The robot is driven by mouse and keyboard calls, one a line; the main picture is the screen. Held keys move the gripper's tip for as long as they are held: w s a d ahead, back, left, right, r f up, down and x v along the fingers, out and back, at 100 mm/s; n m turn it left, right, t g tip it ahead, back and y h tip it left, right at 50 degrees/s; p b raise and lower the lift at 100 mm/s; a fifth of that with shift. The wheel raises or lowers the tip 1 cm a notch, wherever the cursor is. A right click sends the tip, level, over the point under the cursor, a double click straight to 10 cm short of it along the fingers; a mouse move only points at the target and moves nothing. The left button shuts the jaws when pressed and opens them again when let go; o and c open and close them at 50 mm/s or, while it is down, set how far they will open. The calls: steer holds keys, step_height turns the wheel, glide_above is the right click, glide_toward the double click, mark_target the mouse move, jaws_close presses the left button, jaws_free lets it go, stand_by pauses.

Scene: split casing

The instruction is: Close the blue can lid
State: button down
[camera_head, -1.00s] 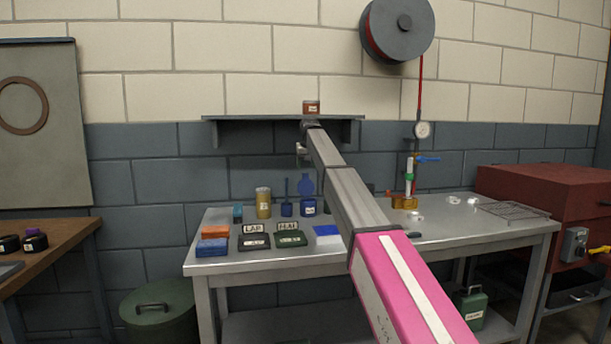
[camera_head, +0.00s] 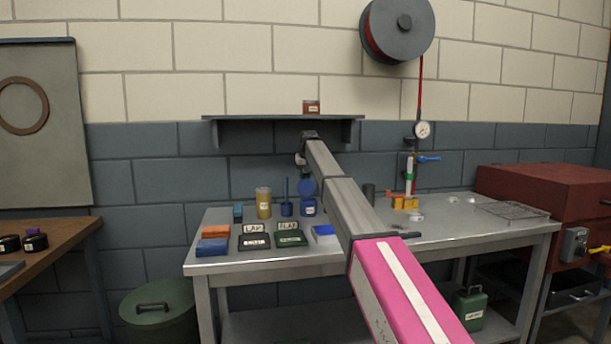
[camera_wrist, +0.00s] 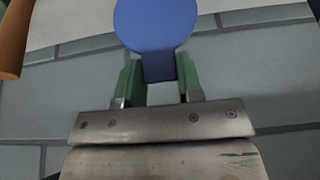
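The blue can (camera_head: 308,209) stands on the steel table with a pale label on its front. Its round blue lid (camera_head: 307,188) is open and stands upright above the can. My gripper (camera_head: 304,173) is at the lid's top edge. In the wrist view the lid's blue disc (camera_wrist: 156,22) is beyond the green fingertips of my gripper (camera_wrist: 160,72). The lid's narrow tab lies between the two fingers and fills the gap's width. I cannot tell whether the fingers press on it. The can body is out of the wrist view.
A blue cup with a stick (camera_head: 286,207) and a yellow jar (camera_head: 264,203) stand left of the can. Labelled boxes (camera_head: 290,238) and a blue-and-white box (camera_head: 325,234) lie in front. The wall shelf (camera_head: 250,120) is above. Brass-coloured pipework (camera_head: 404,202) is to the right.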

steer(key=shift+s, duration=0.25)
steer(key=shift+s+d+t+y, duration=0.25)
steer(key=shift+s+t+y, duration=0.05)
steer(key=shift+s+t, duration=0.5)
steer(key=s+t, duration=0.1)
steer(key=s+d+t, duration=0.1)
steer(key=s+t, duration=0.1)
steer(key=shift+s+f+y, duration=0.1)
steer(key=shift+f+y, duration=0.1)
steer(key=shift+y, duration=0.2)
steer(key=shift+s+d+f+t+y, duration=0.15)
steer(key=shift+s+f+t+y, duration=0.1)
steer(key=shift+s+t, duration=0.4)
steer(key=shift+s+d+f+t+y, duration=0.15)
steer(key=shift+s+f+t, duration=0.2)
steer(key=shift+t, duration=0.45)
steer(key=shift+s+d+f+t+y, duration=0.15)
steer(key=shift+s+f+t+y, duration=0.05)
steer(key=shift+s+t, duration=0.5)
steer(key=shift+s+d+f, duration=0.2)
steer(key=shift+s+f, duration=0.4)
steer(key=shift+f, duration=0.35)
steer(key=shift+s+d+f, duration=0.15)
steer(key=shift+s+f, duration=0.4)
steer(key=shift+f, duration=0.45)
steer(key=shift+s+d+f, duration=0.2)
steer(key=shift+s+f, duration=0.4)
steer(key=shift+f, duration=0.35)
